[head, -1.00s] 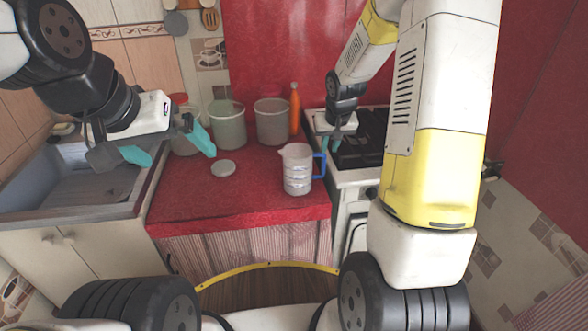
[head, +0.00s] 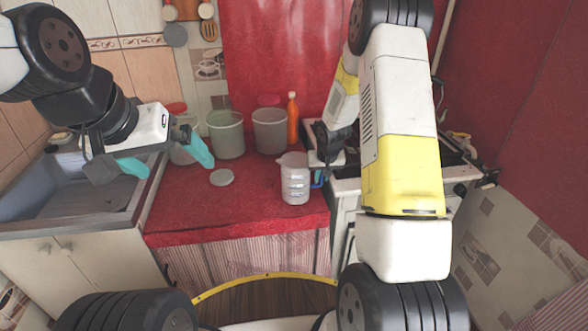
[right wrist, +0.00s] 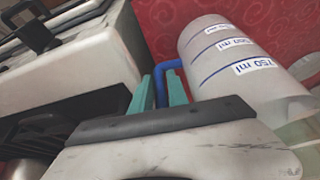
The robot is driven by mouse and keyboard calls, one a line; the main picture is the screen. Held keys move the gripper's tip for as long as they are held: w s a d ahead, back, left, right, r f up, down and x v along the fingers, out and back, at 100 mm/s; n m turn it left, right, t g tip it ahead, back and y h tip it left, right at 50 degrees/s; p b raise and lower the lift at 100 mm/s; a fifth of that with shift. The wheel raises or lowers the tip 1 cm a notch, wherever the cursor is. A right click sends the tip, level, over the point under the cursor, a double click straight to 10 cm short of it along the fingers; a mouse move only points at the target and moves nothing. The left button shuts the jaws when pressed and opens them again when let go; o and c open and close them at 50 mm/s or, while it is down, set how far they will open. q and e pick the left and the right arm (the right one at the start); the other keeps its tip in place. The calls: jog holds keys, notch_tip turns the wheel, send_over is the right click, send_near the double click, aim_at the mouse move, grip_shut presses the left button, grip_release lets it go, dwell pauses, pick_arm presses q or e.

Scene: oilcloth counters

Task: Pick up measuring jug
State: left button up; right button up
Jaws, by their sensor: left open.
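The measuring jug (head: 294,182) is clear with blue marks and a blue handle, and stands upright on the red counter (head: 250,222) near its front right corner. In the right wrist view the jug (right wrist: 235,65) is at upper right. My right gripper (right wrist: 161,90) has its two teal fingers close together on either side of the handle, with little gap left; in the head view its fingertips are mostly hidden behind my arm and the jug. My left gripper (head: 166,160) is open and empty above the counter's left side.
Translucent containers (head: 226,138) and an orange bottle (head: 293,120) stand along the back. A round lid (head: 221,177) lies left of the jug. The stove (head: 345,178) is close on the right, the sink (head: 75,190) on the left. The counter's front middle is clear.

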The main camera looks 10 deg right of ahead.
jog(key=shift+f, duration=0.1)
jog(key=shift+c, duration=0.4)
grip_shut()
dwell(0.9)
